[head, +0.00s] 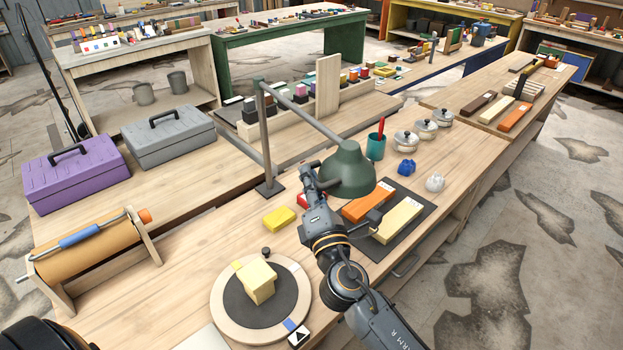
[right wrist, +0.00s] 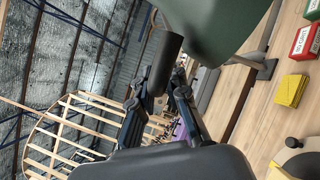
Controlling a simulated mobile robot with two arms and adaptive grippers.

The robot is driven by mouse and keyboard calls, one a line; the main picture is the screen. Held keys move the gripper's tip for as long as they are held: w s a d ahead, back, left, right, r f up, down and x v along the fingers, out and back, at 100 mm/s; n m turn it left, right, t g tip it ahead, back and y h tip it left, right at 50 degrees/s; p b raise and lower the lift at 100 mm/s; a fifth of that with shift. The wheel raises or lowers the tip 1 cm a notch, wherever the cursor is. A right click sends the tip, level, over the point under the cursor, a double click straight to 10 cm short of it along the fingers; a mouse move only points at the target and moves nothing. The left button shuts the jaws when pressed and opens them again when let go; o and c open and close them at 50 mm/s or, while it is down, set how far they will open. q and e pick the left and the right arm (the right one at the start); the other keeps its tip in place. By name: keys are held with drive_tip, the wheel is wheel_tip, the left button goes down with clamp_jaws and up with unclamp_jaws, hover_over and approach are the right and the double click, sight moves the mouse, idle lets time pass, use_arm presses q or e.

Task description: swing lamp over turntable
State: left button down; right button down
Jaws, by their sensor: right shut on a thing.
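The lamp has a green shade (head: 347,172) on a jointed grey arm from an upright post (head: 265,135). The shade hangs over the bench, up and to the right of the turntable (head: 222,308), apart from it. A pale yellow block (head: 258,282) sits tilted on the turntable's dark disc. My right gripper (head: 311,178) is shut on the lamp's dark handle (right wrist: 166,62), beside the green shade (right wrist: 210,25). The fingers (right wrist: 160,92) partly cover the handle in the right wrist view. My left gripper is not in view.
A dark mat with orange and cream blocks (head: 397,220) lies right of the shade. A paper roll (head: 90,249) stands left. A teal cup (head: 376,146) stands behind.

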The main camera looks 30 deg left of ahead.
drive_tip(key=shift+w+r, duration=0.1)
drive_tip(key=shift+r, duration=0.05)
drive_tip(key=c, duration=1.3)
unclamp_jaws()
drive_tip(key=shift+c, duration=0.2)
drive_tip(key=v, duration=1.2)
drive_tip(key=shift+w, duration=0.1)
